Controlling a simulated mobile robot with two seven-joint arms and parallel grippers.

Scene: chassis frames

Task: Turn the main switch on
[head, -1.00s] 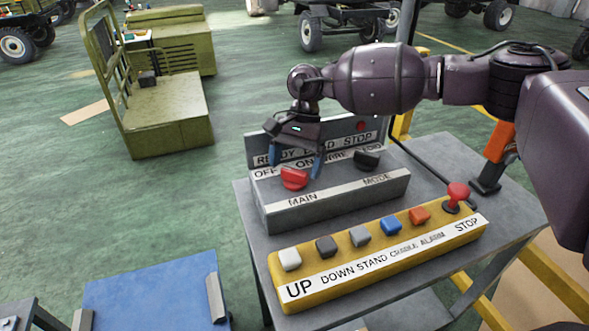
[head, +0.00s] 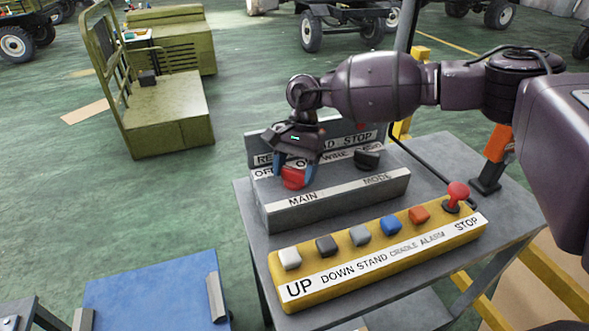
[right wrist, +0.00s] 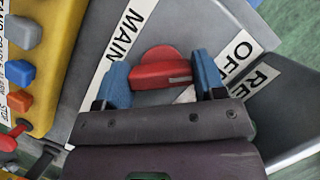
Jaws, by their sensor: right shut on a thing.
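The main switch is a red rotary knob (head: 293,181) on the sloped grey switch box (head: 335,201), above the MAIN label. My right gripper (head: 294,171) comes down over it, shut on the knob. In the right wrist view, the blue fingers of the gripper (right wrist: 163,78) sit at both ends of the red knob's handle (right wrist: 160,74). The ON label is largely hidden behind the gripper in the head view. My left gripper is not in view.
A black MODE knob (head: 367,159) sits right of the main switch. In front lies a yellow button panel (head: 380,257) with several buttons and a red STOP knob (head: 457,193). Both stand on a grey table (head: 440,150). A blue platform (head: 150,292) is at lower left.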

